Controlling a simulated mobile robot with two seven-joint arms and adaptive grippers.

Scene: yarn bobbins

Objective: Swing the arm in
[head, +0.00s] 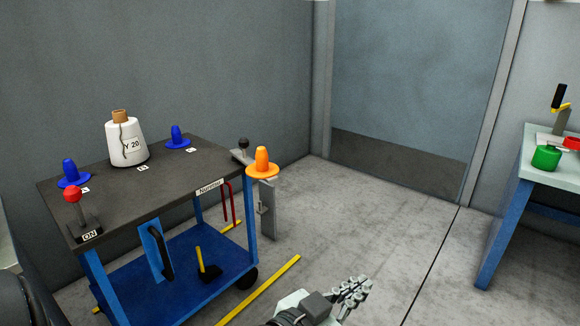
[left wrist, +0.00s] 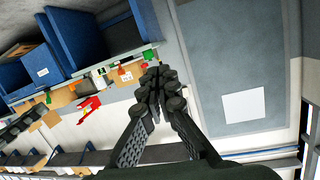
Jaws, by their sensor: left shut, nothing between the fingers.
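A grey swing arm (head: 240,157) with a black knob (head: 243,143) sits at the right end of the dark-topped cart (head: 160,200). An orange cone-shaped peg (head: 262,162) on a round base stands at its outer end, beyond the cart's edge, above a grey post (head: 268,210). My left gripper (head: 352,290) is low in the head view, right of the cart and well apart from the peg. In the left wrist view its fingers (left wrist: 160,85) are together with nothing between them. The right gripper is not in view.
On the cart stand a white yarn cone (head: 126,145), blue pegs (head: 70,174) (head: 178,138) and a red-knobbed lever (head: 73,195). A table (head: 540,155) with a green item (head: 547,156) is at right. Floor between is clear.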

